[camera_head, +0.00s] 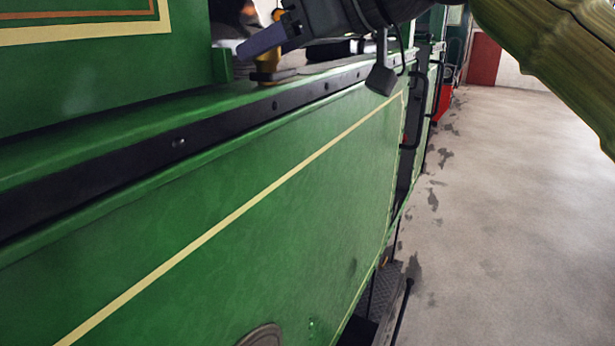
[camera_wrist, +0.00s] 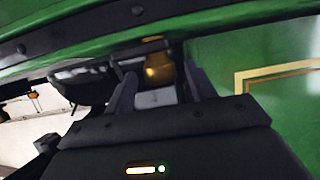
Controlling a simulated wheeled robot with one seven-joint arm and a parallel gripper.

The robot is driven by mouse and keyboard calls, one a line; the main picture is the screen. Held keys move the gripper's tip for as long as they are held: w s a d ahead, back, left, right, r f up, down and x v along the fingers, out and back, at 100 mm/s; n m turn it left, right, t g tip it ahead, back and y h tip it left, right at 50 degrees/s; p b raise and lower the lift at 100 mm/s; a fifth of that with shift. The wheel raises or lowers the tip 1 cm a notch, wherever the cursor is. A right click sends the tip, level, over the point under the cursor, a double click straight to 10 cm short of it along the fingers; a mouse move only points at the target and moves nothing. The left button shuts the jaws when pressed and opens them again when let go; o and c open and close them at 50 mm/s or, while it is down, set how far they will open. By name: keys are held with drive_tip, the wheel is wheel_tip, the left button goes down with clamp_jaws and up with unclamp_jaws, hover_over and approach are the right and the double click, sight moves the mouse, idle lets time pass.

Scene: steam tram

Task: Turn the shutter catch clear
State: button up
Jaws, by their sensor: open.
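A brass-coloured piece, which looks like the shutter catch (camera_head: 267,67), stands on the green ledge at the top of the tram's side panel in the head view. In the wrist view the catch (camera_wrist: 158,68) shows between my two fingertips. My gripper (camera_head: 262,42) is open, and one grey finger crosses in front of the catch in the head view, hiding its middle. Both fingers of my gripper (camera_wrist: 160,78) show in the wrist view, one on each side of the catch. I cannot tell whether either finger touches it.
The green side panel (camera_head: 270,200) with its cream line runs away along the tram. A black bolted strip (camera_head: 180,143) lies below the ledge. A green frame (camera_head: 90,60) rises left of the catch. Black handrails (camera_head: 416,110) stand farther along. The concrete floor (camera_head: 510,220) at right is clear.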

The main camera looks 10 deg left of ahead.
drive_tip(key=shift+w+r+n+g+y+p, duration=0.1)
drive_tip(key=shift+r+n+g+y+p, duration=0.15)
drive_tip(key=shift+n+g+p, duration=0.6)
